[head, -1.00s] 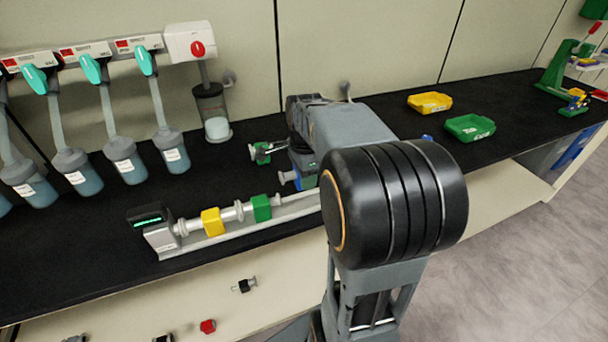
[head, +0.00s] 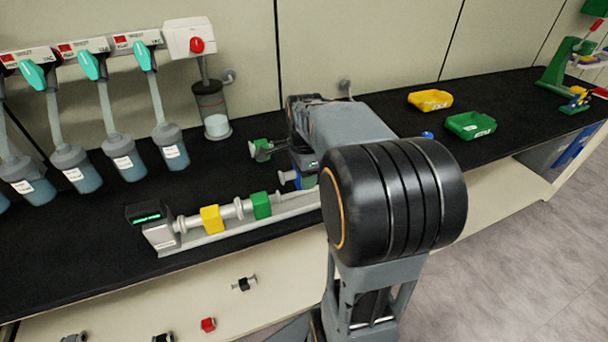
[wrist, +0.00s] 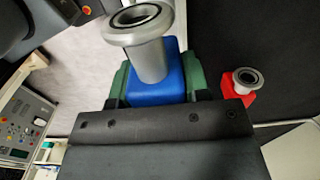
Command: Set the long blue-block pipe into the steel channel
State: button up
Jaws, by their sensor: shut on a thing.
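The blue-block pipe (wrist: 155,78) is between my gripper's green-padded fingers (wrist: 156,88) in the wrist view; its grey flanged end points towards the camera. My gripper is shut on the blue block. In the head view the blue block (head: 297,178) and a grey pipe end show left of my arm, which hides most of my gripper. The steel channel (head: 217,235) lies along the bench's front edge. It carries a yellow-block pipe (head: 210,219) and a green-block pipe (head: 261,205). My arm hides the channel's right end.
Another green-block piece (head: 261,150) lies behind the channel. A red-block pipe (wrist: 243,82) shows at right in the wrist view. Flasks (head: 122,158) hang at the back left.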

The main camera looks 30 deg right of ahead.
aim_at(305, 201)
jog(key=shift+f+b, duration=1.75)
jog(key=shift+f, duration=1.35)
dwell(2.1)
jog(key=o, duration=1.2)
notch_tip(305, 201, up, 14)
jog(key=shift+f+p, duration=0.1)
jog(key=shift+p, duration=1.1)
